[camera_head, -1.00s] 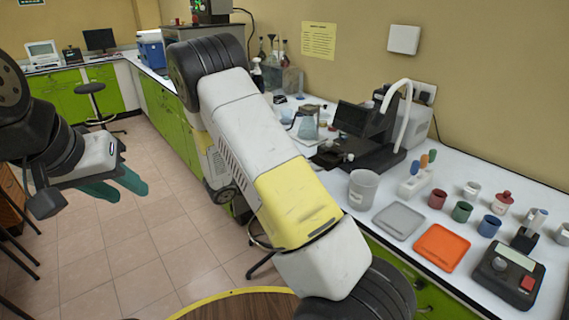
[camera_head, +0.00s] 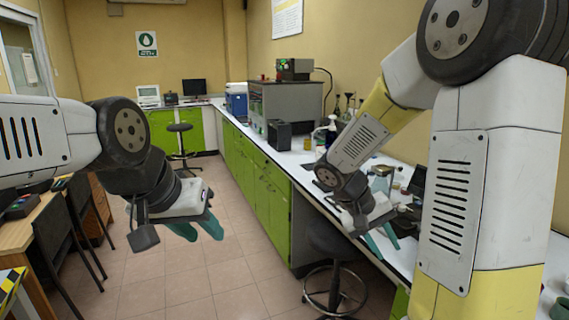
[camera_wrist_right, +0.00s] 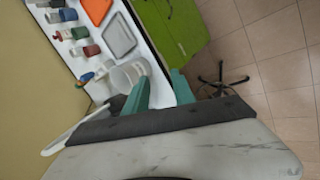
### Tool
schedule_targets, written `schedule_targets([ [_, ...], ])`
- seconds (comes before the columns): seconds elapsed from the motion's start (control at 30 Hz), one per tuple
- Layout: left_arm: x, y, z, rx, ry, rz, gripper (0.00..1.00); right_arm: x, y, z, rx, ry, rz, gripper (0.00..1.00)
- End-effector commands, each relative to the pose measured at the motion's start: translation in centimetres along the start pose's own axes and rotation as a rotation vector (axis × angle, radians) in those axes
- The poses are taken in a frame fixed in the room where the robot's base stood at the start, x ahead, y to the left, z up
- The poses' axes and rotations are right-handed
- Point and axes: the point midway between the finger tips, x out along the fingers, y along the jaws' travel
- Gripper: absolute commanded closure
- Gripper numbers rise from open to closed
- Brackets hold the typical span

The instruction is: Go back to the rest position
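My left gripper (camera_head: 203,233) hangs over the floor at the left of the head view. Its two teal fingers are apart with nothing between them. My right gripper (camera_head: 383,245) is in front of the bench edge in the head view, partly beside my own upper arm. In the right wrist view its teal fingers (camera_wrist_right: 161,88) are apart and empty. A white beaker (camera_wrist_right: 127,75) stands on the bench beyond the fingertips. No object is held by either gripper.
The white bench (camera_head: 295,160) with green cabinets (camera_head: 262,190) runs along the right wall. A dark stool (camera_head: 335,240) stands near my right gripper. Wooden desks (camera_head: 50,215) are at the left. The tiled floor (camera_head: 235,275) between is open. An orange tray (camera_wrist_right: 97,10) lies on the bench.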

Motion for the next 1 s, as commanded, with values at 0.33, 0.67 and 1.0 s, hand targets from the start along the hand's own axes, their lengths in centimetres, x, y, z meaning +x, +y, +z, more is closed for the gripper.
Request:
schedule_targets([
  [0.33, 0.0, 0.0, 0.0, 0.000, 0.000, 0.000, 0.64, -8.7, -0.9, 7.2, 0.094, 0.215, -0.486, 0.69],
  [0.67, 0.0, 0.0, 0.0, 0.000, 0.000, 0.000, 0.64, -15.4, -1.6, 10.8, 0.141, 0.505, -0.706, 0.69],
  [1.0, 0.0, 0.0, 0.0, 0.000, 0.000, 0.000, 0.64, -16.3, -1.8, 11.2, 0.144, 0.547, -0.728, 0.69],
])
